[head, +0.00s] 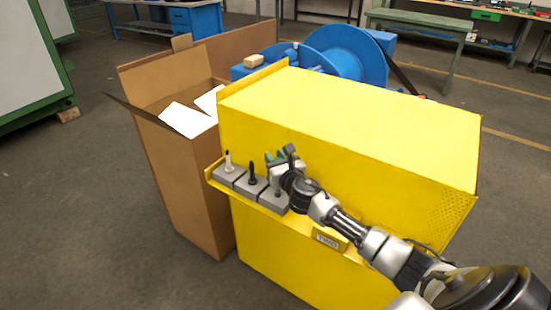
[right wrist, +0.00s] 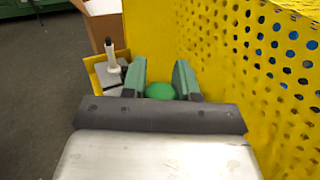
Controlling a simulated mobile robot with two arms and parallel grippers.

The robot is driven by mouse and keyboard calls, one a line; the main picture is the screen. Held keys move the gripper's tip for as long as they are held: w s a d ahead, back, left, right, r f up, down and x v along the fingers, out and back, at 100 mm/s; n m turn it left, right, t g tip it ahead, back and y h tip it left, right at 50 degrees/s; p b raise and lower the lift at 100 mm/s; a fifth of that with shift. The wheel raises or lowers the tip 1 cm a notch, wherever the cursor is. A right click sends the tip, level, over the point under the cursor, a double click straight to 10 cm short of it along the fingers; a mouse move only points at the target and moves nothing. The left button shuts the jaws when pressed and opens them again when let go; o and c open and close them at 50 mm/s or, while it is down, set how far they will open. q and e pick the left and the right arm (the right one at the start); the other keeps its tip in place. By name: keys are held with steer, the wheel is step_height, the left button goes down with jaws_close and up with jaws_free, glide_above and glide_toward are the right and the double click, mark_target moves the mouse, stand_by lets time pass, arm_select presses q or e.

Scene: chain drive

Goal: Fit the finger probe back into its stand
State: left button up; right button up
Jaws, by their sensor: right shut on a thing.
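My right gripper (head: 278,160) is over the right end of a small yellow ledge on the yellow housing. In the right wrist view its green fingers (right wrist: 160,82) are shut on a round green-topped thing (right wrist: 160,91), which seems to be the finger probe. The arm and fingers hide most of it in the head view. A row of grey stand blocks (head: 272,200) sits on the ledge, the rightmost beneath my gripper. I cannot tell whether the held thing touches a block. A white probe (head: 228,161) and a black probe (head: 252,173) stand upright in the blocks to the left. My left gripper is not in view.
The yellow housing (head: 350,115) rises right behind the ledge; its perforated side (right wrist: 270,60) is close to my right gripper. An open cardboard box (head: 190,185) stands at the left. A blue reel (head: 345,55) is behind. Floor at the front left is clear.

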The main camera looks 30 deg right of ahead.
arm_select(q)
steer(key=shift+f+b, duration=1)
arm_select(e)
steer(key=shift+f, duration=1.15)
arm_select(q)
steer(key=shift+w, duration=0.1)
arm_select(e)
steer(key=shift+f, duration=0.1)
steer(key=shift+f+b, duration=0.3)
steer(key=shift+b, duration=0.05)
arm_select(q)
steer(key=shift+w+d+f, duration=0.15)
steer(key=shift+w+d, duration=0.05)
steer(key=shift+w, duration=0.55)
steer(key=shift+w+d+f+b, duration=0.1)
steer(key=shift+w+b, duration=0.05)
steer(key=shift+b, duration=0.25)
arm_select(e)
steer(key=shift+f, duration=0.45)
steer(key=o, duration=1.1)
steer(key=shift+c, duration=0.2)
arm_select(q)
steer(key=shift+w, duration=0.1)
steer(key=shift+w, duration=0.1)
